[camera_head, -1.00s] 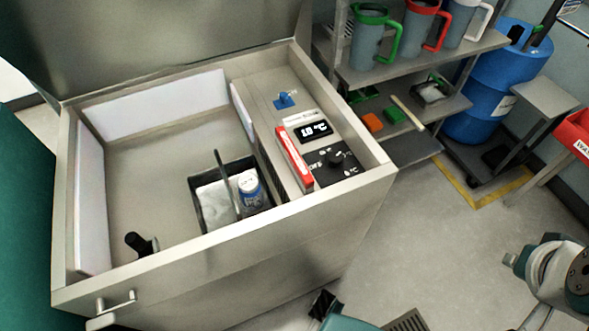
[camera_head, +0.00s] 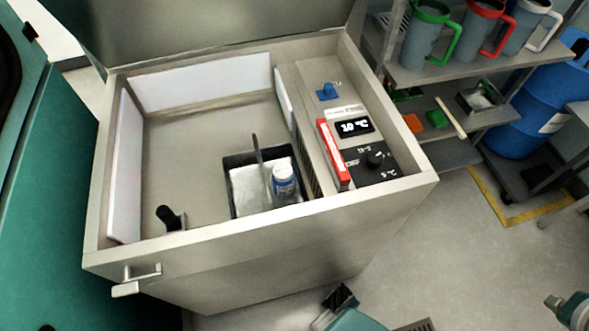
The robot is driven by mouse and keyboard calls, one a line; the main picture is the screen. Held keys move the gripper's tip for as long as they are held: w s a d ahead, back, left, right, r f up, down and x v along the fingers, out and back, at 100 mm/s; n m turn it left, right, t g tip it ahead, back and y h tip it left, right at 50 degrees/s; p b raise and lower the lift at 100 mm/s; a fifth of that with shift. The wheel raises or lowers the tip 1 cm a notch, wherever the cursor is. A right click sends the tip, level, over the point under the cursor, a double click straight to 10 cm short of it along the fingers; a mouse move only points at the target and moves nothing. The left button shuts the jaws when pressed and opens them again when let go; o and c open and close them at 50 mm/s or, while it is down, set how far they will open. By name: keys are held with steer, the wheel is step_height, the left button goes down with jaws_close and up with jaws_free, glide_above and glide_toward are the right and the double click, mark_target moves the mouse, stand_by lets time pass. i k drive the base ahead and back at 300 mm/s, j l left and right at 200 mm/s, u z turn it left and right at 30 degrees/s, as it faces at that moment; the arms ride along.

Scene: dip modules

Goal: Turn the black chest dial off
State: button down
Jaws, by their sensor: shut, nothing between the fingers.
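The black chest dial (camera_head: 377,159) is a round knob on a dark panel with white markings, on the right part of the open steel chest (camera_head: 250,245). Where its pointer sits is too small to tell. Just above it, a small lit display (camera_head: 356,127) shows a reading in °C, seemingly 10 or 1.0. My gripper's fingers do not show in this view. Nothing touches the dial.
A blue switch (camera_head: 327,92) sits behind the display. Shelves (camera_head: 450,62) with jugs stand at the back right.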

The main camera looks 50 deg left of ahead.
mark_target(374, 158)
steer(key=l+u, duration=0.1)
steer(key=u, duration=0.95)
steer(key=j+u, duration=0.1)
steer(key=u, duration=1.2)
steer(key=k+l+z, duration=0.1)
steer(key=z, duration=0.25)
steer(key=k+l+z, duration=0.1)
steer(key=z, duration=0.3)
steer(key=i+l+u, duration=0.5)
steer(key=l, duration=0.2)
steer(key=k, duration=0.05)
